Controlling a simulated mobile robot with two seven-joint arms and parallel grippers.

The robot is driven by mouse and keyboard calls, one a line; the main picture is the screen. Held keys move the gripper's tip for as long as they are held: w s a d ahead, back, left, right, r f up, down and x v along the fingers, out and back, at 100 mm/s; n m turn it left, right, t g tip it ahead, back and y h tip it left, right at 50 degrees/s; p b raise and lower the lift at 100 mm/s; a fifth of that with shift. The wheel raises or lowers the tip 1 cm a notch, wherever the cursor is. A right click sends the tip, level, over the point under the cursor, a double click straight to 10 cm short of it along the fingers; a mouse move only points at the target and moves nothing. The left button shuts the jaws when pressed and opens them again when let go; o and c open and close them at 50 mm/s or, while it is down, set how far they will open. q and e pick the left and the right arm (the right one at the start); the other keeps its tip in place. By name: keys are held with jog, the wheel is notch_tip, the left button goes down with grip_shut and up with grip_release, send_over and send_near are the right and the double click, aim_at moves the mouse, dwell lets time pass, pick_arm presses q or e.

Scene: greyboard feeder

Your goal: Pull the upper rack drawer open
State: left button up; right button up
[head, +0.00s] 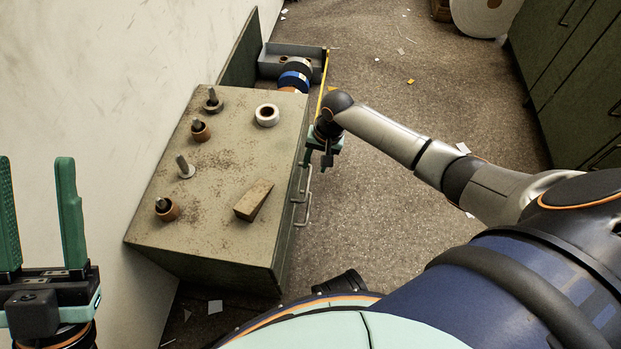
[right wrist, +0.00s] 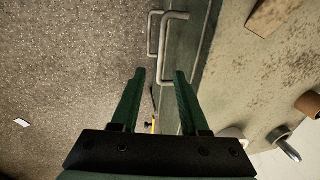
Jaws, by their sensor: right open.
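The green-grey rack (head: 228,205) stands against the wall at centre left in the head view. Two metal bar handles, one nearer the far end (head: 308,182) and one nearer me (head: 307,212), stick out from its right-hand front. I cannot tell for sure which belongs to the upper drawer; the front looks closed there. My right gripper (head: 327,158) points down beside this front, just beyond the handles. In the right wrist view it (right wrist: 160,76) is open, with a handle bar (right wrist: 163,50) reaching close to the gap between the fingertips; contact is unclear. My left gripper (head: 38,212) is open and empty at far left.
A wooden wedge (head: 254,200), a white roll (head: 267,115) and several small pegged parts (head: 201,131) sit on the rack top. A grey tray (head: 300,50) holding rolls lies beyond it. Cabinets (head: 575,80) stand at right. Scraps dot the open floor between.

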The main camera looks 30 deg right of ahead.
aim_at(309, 180)
pick_arm(q)
jog(key=shift+m, duration=0.3)
jog(key=f+b, duration=0.2)
jog(key=f, duration=0.1)
jog(key=f+b, duration=0.1)
jog(key=f, duration=0.1)
jog(key=shift+w+d, duration=0.15)
jog(key=shift+d, duration=0.15)
pick_arm(e)
jog(key=f, duration=0.4)
jog(key=a+f, duration=0.1)
jog(key=f, duration=0.1)
jog(key=shift+w+f, duration=0.2)
jog(key=shift+w, duration=0.2)
pick_arm(q)
jog(key=shift+r, duration=0.1)
pick_arm(e)
grip_shut()
